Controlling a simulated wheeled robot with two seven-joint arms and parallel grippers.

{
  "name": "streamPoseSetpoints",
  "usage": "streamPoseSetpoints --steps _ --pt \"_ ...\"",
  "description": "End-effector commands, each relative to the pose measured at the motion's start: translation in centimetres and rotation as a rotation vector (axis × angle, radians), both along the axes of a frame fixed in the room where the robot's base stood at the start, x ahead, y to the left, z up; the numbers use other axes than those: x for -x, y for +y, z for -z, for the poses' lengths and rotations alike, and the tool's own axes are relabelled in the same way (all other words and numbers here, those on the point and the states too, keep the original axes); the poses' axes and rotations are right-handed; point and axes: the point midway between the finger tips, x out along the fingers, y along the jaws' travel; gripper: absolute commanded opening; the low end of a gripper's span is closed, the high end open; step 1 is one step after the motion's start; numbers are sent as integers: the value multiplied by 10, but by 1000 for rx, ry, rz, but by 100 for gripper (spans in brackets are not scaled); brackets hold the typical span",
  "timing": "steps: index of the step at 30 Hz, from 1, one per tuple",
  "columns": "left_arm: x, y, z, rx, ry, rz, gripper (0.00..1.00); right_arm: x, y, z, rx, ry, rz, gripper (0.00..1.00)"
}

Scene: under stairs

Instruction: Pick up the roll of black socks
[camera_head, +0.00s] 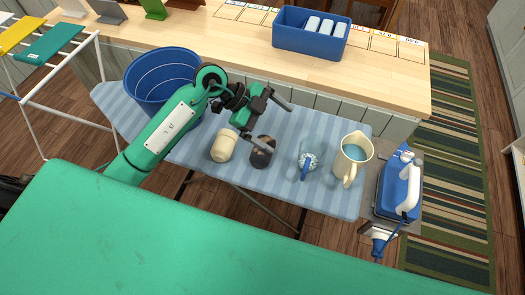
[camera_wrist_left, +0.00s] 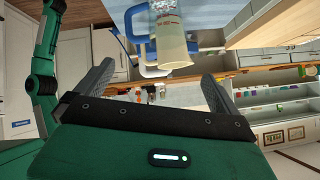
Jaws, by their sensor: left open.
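The roll of black socks (camera_head: 263,154) lies on the striped ironing board (camera_head: 200,160), to the right of a cream roll (camera_head: 223,146). My left gripper (camera_head: 281,128) is open and empty, its fingers pointing right. In the head view, one finger overlaps the upper part of the black roll; I cannot tell whether it touches. In the left wrist view, the open fingers (camera_wrist_left: 157,72) have nothing between them, and no black roll shows there. My right gripper is not in view.
A blue basket (camera_head: 160,72) stands at the board's left. A blue-and-white iron (camera_head: 400,190) is farther right. A wooden counter (camera_head: 230,50) runs behind.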

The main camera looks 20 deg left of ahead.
Motion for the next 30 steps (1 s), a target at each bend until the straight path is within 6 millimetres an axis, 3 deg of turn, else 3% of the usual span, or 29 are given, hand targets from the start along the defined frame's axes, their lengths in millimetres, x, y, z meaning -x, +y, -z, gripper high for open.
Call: streamPoseSetpoints --steps 3,6,10,14,24,30 --pt "-8 38 16 -227 97 -61 100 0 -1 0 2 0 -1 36" --pt "-11 62 22 -360 159 -116 100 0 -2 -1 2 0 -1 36" --pt "-13 80 26 -454 204 -164 100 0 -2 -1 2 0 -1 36" --pt "-13 79 38 -477 219 -177 100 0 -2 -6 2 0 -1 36" --pt "-12 55 94 -474 216 -175 100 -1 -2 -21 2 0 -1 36" --pt "-12 50 107 -474 215 -175 100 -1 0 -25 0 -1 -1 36"
